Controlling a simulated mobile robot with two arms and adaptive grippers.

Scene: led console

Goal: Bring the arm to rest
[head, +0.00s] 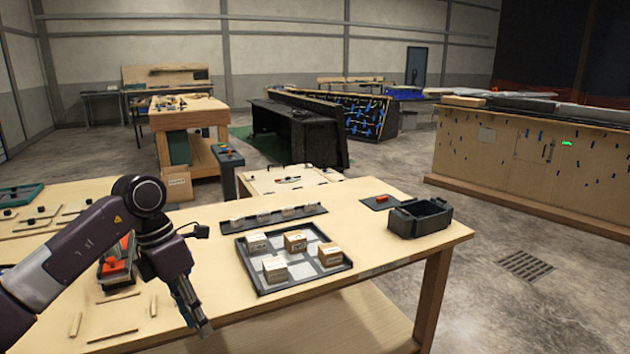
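My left arm comes in from the left over the wooden table (390,253). Its gripper (201,322) points down near the table's front edge, to the left of the checkered tray. The fingers look close together, with nothing visible between them, but I cannot tell how far they are closed. My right arm and gripper are not in view.
A checkered tray (304,283) holds several small boxes, one a brown box (295,241). Behind it lies a dark strip (273,219) with small blocks. A black bin (420,217) stands at the right. Loose wooden sticks (113,336) lie at the front left.

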